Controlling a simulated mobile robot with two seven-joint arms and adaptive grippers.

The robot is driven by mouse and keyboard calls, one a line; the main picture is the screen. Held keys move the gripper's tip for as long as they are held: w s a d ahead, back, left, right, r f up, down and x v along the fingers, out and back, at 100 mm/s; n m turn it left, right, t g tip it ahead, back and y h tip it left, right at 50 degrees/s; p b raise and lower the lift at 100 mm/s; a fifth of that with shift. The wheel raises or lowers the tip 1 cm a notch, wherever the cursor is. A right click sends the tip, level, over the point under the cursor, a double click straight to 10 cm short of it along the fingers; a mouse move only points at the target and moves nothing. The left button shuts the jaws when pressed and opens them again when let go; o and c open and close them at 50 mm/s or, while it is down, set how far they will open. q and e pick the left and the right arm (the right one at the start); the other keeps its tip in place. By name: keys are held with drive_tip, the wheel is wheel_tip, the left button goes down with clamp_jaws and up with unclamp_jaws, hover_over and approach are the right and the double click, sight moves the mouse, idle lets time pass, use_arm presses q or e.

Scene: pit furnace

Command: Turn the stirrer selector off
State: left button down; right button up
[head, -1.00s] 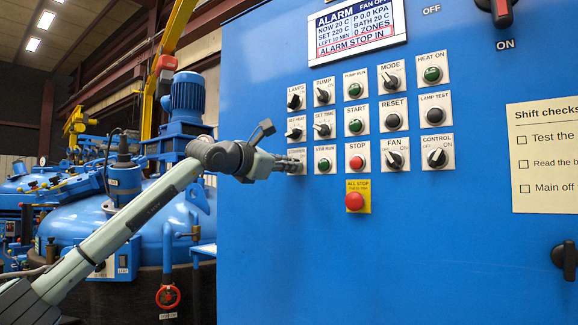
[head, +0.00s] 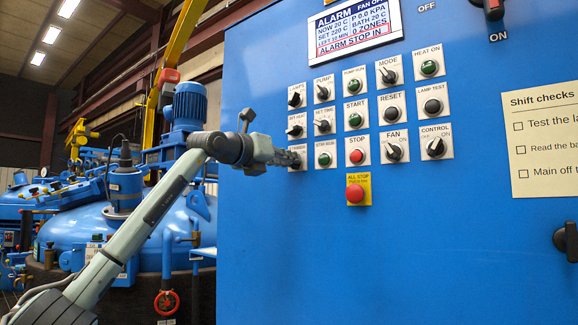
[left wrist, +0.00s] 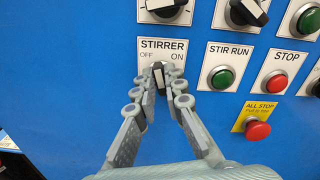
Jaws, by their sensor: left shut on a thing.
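The stirrer selector (left wrist: 159,76) is a black knob on a white plate marked STIRRER, with OFF at left and ON at right, in the left wrist view. My left gripper (left wrist: 161,80) is shut on this knob, one finger on each side. The fingers cover much of the knob, so its exact setting is hard to tell; its visible top stands near upright. In the head view the left gripper (head: 292,158) reaches the panel's lower left selector, and its fingertips hide most of the stirrer plate. My right gripper is not in view.
The green STIR RUN button (left wrist: 222,78) and red STOP button (left wrist: 276,82) sit to the right. The red ALL STOP button (head: 355,193) is below them on a yellow plate. More selectors are directly above. The blue panel below is clear.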

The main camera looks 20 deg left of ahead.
use_arm(q)
drive_tip(key=shift+n+b, duration=0.3)
drive_tip(key=shift+n, duration=1.1)
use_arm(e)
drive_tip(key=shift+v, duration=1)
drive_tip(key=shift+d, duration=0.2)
use_arm(q)
drive_tip(key=c, duration=1.6)
unclamp_jaws()
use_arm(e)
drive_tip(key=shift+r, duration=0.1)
use_arm(q)
drive_tip(key=shift+a, duration=0.1)
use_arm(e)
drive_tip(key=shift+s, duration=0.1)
use_arm(q)
drive_tip(key=v, duration=1.2)
